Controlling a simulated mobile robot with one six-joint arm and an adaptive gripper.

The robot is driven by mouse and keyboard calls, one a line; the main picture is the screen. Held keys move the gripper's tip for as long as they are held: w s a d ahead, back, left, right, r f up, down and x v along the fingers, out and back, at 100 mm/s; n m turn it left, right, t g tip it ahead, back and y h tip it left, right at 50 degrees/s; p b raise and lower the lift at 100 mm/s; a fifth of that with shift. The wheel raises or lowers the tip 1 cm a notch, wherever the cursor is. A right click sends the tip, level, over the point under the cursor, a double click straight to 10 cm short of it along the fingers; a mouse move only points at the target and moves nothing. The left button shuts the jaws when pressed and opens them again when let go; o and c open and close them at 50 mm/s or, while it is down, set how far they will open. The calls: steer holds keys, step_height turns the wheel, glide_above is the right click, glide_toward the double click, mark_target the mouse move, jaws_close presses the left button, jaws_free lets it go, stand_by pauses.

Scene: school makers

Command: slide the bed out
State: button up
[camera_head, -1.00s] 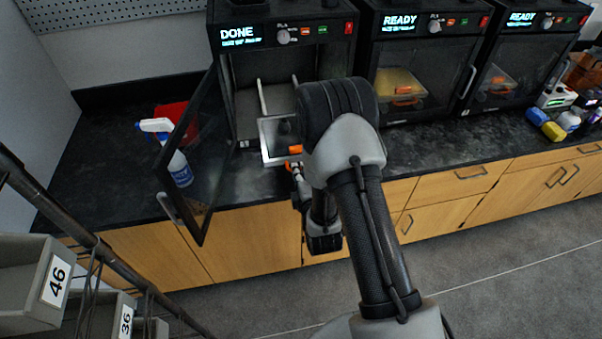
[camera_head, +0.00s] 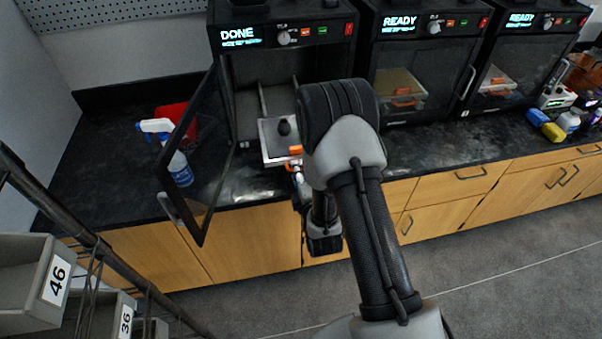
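The left printer (camera_head: 282,70) reads DONE, and its dark glass door (camera_head: 200,155) is swung open to the left. Its bed (camera_head: 272,152), a light plate with an orange handle (camera_head: 295,151), sits partly out of the chamber's front. A small dark printed piece (camera_head: 284,127) stands on the bed. My gripper (camera_head: 298,168) is at the front of the bed, by the orange handle. My arm covers much of it, so I cannot tell whether its fingers are closed on the handle.
Two printers reading READY (camera_head: 420,60) stand to the right with doors shut. A spray bottle (camera_head: 172,155) and a red bin (camera_head: 177,117) are behind the open door. Numbered grey bins (camera_head: 40,285) are at lower left. Wooden cabinets (camera_head: 250,245) run below the black counter.

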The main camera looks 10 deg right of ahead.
steer(key=shift+s, duration=0.1)
steer(key=v, duration=0.7)
steer(key=shift+s, duration=0.2)
step_height(320, 180, up, 14)
steer(key=s+m+g, duration=0.1)
steer(key=m+g, duration=0.4)
steer(key=m, duration=0.4)
steer(key=s+r+m+g, duration=0.3)
steer(key=s+r+m, duration=0.1)
steer(key=s, duration=0.8)
steer(key=s+d+r+m+g, duration=0.1)
steer(key=s+r+m+g, duration=0.2)
steer(key=s, duration=1)
step_height(320, 180, up, 3)
steer(key=shift+s+f+m, duration=0.15)
steer(key=shift+s+m, duration=0.05)
steer(key=shift+m, duration=0.8)
